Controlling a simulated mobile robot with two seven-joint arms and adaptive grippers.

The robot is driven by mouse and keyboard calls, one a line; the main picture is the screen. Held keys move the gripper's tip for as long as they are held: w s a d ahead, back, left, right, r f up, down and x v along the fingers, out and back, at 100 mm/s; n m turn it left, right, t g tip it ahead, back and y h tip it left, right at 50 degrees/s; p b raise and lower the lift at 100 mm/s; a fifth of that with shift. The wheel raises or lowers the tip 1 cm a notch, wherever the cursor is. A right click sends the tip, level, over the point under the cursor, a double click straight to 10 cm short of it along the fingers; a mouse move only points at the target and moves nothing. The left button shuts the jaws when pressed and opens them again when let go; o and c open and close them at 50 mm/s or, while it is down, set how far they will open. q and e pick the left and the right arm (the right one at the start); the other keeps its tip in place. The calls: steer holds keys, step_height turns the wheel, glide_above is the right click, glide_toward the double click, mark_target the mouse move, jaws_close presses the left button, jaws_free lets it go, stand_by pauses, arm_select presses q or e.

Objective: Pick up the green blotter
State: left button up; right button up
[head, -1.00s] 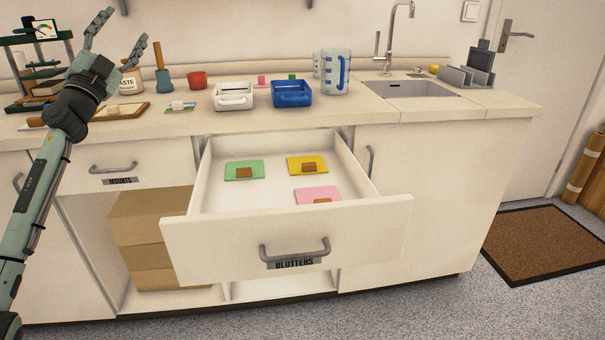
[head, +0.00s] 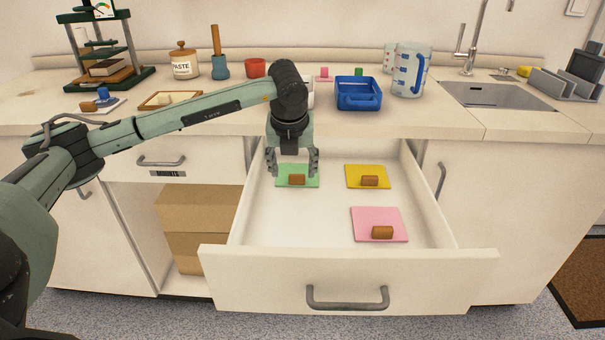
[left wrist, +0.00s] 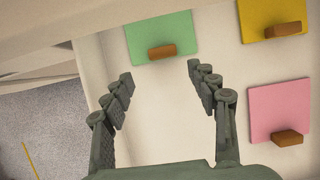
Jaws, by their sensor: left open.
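The green blotter (head: 310,181) lies flat at the back left of the open drawer, with a brown block-shaped handle on it. My left gripper (head: 292,172) is open and empty, pointing down over the drawer at the green blotter. In the left wrist view the green blotter (left wrist: 158,30) is beyond the fingertips, and its brown handle (left wrist: 162,52) shows roughly between and ahead of the open fingers (left wrist: 160,75). The fingers look apart from it. My right gripper is not in view.
A yellow blotter (head: 368,171) and a pink blotter (head: 375,219) lie in the same drawer (head: 300,225), right of the green one. The drawer walls stand around them. A blue tray (head: 358,96) and a jug (head: 408,72) stand on the counter behind.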

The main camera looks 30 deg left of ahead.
mark_target(297, 182)
arm_select(q)
steer(key=x, duration=0.5)
steer(key=shift+w+d+p, duration=0.1)
steer(key=shift+w+p, duration=0.2)
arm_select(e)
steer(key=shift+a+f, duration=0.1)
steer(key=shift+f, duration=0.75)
arm_select(q)
steer(key=shift+c, duration=0.5)
steer(key=c, duration=1.1)
steer(key=shift+c, duration=0.2)
